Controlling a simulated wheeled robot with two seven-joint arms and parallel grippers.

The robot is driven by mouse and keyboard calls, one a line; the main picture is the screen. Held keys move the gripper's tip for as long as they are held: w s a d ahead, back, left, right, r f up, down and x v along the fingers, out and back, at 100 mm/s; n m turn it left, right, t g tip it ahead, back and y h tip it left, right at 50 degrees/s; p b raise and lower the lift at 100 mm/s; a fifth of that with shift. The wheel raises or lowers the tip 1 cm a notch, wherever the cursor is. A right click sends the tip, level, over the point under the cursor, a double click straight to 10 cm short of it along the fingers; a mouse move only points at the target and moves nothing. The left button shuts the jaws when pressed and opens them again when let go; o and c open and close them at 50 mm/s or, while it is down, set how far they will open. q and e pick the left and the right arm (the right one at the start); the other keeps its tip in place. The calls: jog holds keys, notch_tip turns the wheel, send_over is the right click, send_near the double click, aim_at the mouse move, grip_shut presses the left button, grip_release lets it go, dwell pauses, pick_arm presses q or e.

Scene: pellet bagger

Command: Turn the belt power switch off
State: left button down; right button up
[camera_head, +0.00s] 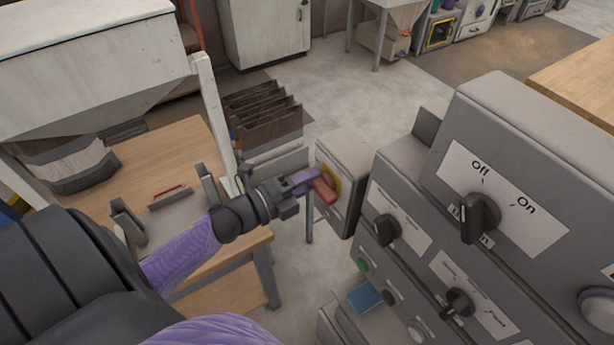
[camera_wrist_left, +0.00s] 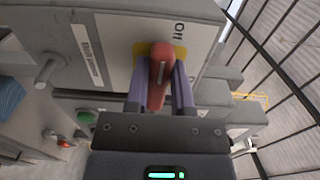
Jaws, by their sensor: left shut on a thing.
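The belt power switch has a red handle (camera_head: 325,187) on a yellow base, on the side of a grey box (camera_head: 349,165). In the left wrist view the red handle (camera_wrist_left: 159,75) stands between my purple fingers, and an "Off" label shows just above it. My left gripper (camera_head: 312,182) is shut on the red handle. The other text on the label is partly hidden by the handle and fingers. My right gripper is not in view.
A grey control panel with black knobs (camera_head: 480,212) and an Off/On label stands at right, close to the box. A wooden table (camera_head: 190,145) with a clamp-like fixture lies under my left arm. A dark slotted rack (camera_head: 265,115) stands behind. Open floor lies beyond.

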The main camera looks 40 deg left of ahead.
pick_arm(q)
jog(key=shift+n, duration=0.3)
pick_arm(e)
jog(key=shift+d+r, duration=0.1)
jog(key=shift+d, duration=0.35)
pick_arm(q)
jog(key=shift+c, duration=2.4)
grip_release()
jog(key=shift+w, duration=0.15)
jog(key=v, duration=1)
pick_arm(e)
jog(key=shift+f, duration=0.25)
